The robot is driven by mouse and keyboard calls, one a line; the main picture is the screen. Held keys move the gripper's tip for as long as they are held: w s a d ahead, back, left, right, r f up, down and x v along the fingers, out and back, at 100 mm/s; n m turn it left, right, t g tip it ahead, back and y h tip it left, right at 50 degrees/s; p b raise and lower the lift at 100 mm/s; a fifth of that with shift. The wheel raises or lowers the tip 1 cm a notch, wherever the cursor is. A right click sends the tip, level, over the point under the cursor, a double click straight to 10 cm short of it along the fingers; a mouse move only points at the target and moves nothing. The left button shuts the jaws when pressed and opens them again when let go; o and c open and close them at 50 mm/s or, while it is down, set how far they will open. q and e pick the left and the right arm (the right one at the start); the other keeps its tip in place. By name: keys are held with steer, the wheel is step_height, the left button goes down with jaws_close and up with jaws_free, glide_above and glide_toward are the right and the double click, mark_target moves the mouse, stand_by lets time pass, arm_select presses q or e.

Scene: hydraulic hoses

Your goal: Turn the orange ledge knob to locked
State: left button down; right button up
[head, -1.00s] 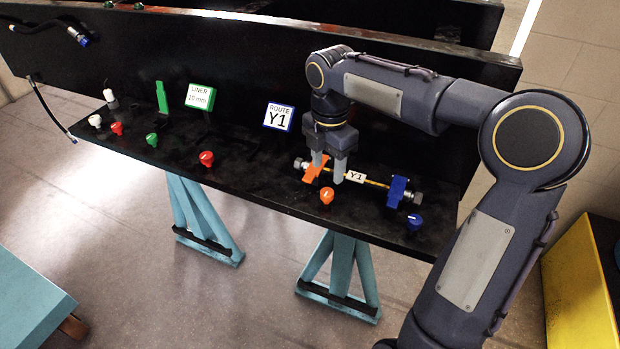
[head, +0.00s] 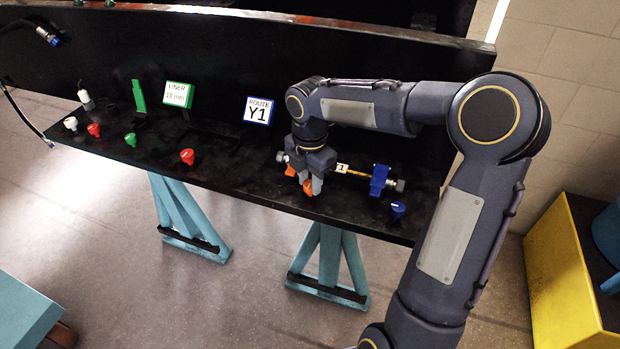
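The orange ledge knob (head: 308,188) sits near the front edge of the black ledge (head: 235,185). My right gripper (head: 304,180) points down right over it, with a finger on either side and the knob partly hidden between them. The fingers stand apart; I see no clear contact with the knob. The knob's pointer mark is hidden. My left gripper is out of view.
Behind my gripper is an orange clamp (head: 284,159), mostly hidden. A hose tagged Y1 runs to a blue clamp (head: 379,180). A blue knob (head: 397,209) lies to the right, a red knob (head: 187,156) to the left. The ROUTE Y1 sign (head: 258,110) stands behind.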

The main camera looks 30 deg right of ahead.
steer(key=c, duration=0.4)
steer(key=shift+o, duration=0.2)
steer(key=shift+m, duration=0.3)
steer(key=m, duration=0.3)
steer(key=shift+m, duration=0.4)
steer(key=m, duration=0.3)
steer(key=shift+m, duration=0.3)
steer(key=m, duration=0.5)
steer(key=shift+b, duration=0.3)
steer(key=shift+m, duration=2.4)
